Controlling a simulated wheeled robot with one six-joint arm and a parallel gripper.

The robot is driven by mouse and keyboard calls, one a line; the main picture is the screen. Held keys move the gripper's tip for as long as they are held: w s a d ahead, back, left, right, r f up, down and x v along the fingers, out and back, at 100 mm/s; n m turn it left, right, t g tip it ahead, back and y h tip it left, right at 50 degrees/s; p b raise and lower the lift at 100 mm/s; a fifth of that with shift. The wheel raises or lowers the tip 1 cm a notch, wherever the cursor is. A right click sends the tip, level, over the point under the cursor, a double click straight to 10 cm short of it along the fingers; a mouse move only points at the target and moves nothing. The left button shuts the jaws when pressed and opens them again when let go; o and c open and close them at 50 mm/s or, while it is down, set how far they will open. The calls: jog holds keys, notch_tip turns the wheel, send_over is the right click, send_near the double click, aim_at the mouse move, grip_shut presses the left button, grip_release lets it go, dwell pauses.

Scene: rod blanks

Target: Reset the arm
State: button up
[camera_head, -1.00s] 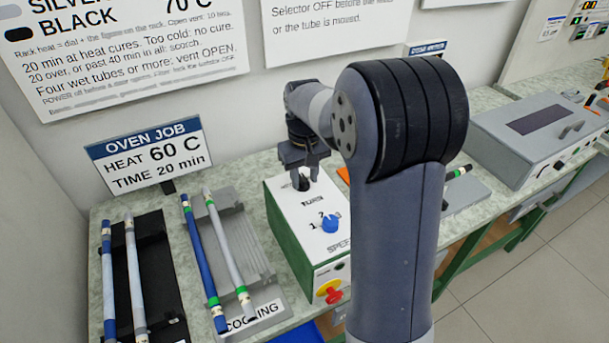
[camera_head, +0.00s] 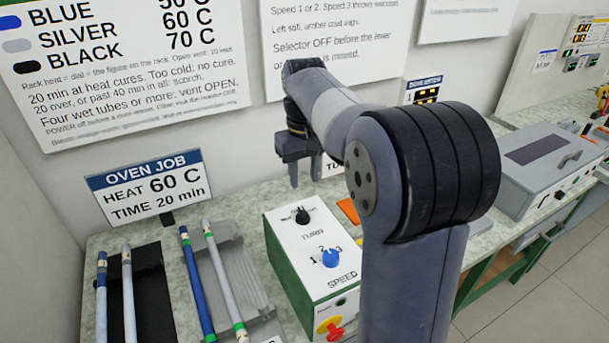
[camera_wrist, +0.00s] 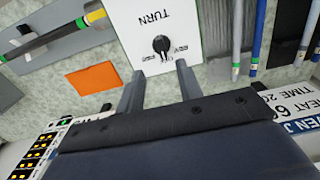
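My gripper (camera_head: 304,172) hangs in the air above the back of the white-topped control box (camera_head: 291,235), near the wall. In the wrist view its two fingers (camera_wrist: 158,84) stand apart with nothing between them, so it is open and empty. The black TURN knob (camera_head: 302,216) on the box shows clear of the fingers, and it also shows in the wrist view (camera_wrist: 162,46). A blue SPEED knob (camera_head: 330,258) and a red knob (camera_head: 334,331) sit lower on the box.
Left of the box, a grey rack (camera_head: 246,288) and a black rack (camera_head: 154,300) carry blue and silver rods. The oven job sign (camera_head: 150,185) stands behind them. An orange plate (camera_wrist: 92,80) lies beside the box. A grey case (camera_head: 543,165) stands at the right.

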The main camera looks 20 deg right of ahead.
aim_at(305, 213)
notch_tip(305, 213, down, 11)
jog(key=shift+r+p, duration=0.1)
jog(key=shift+p, duration=0.2)
dwell(0.5)
